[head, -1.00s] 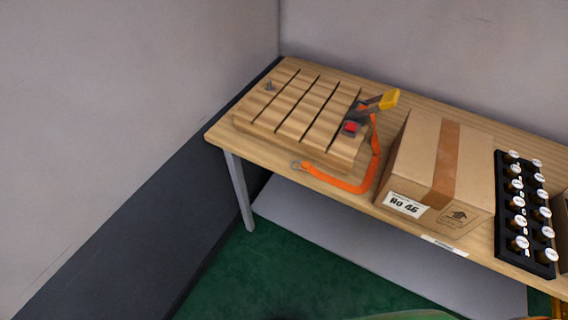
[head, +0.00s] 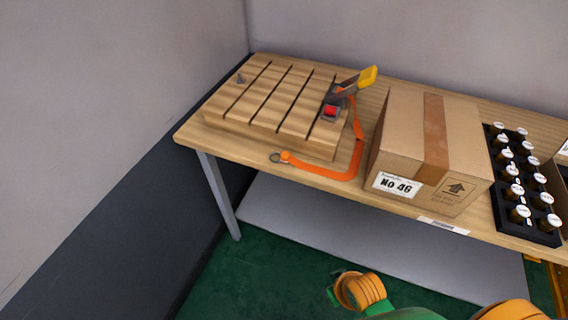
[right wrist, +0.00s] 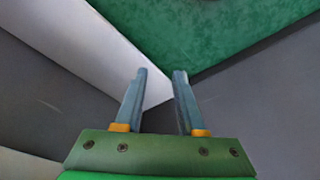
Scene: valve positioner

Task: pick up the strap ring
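The strap ring (head: 274,157) is a small grey metal ring at the left end of an orange strap (head: 335,174). It lies near the table's front edge, below the slatted wooden block. The strap curves right and up to a ratchet buckle (head: 332,109) with a red part and a yellow handle, on the block's right side. My right gripper (right wrist: 155,87) shows in the right wrist view with its fingers apart and nothing between them, away from the ring. My left gripper is not in view.
The wooden block (head: 262,98) sits on the table (head: 398,211). A cardboard box (head: 410,140) stands close right of the strap, and a black rack (head: 503,197) of bottles stands further right. A grey lower shelf (head: 330,235) is under the table.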

